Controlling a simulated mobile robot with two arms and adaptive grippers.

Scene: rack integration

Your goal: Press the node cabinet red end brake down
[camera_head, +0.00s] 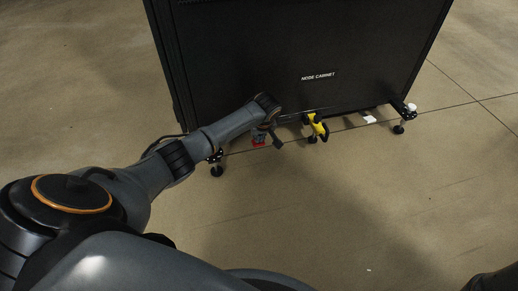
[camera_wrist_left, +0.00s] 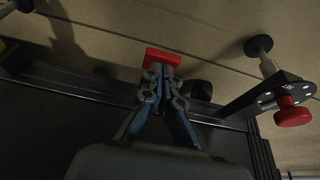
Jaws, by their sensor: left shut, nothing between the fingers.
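The black node cabinet (camera_head: 300,45) stands on the floor, its label facing me. A red brake pedal (camera_head: 258,143) shows at its lower edge, left of centre. In the left wrist view the red pedal (camera_wrist_left: 162,57) is a flat red block right at my fingertips. My left gripper (camera_head: 261,132) reaches down to it from the left; in the wrist view its blue-grey fingers (camera_wrist_left: 160,72) are shut with nothing between them. They overlap the pedal's near edge; I cannot tell whether they press on it. The gripper partly hides the pedal.
A yellow handle or pedal (camera_head: 318,126) is just to the right under the cabinet. A levelling foot (camera_head: 216,170) stands at the left corner, another (camera_head: 399,129) at the right. In the wrist view a red knob (camera_wrist_left: 293,115) sits on a corner bracket. The floor in front is clear.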

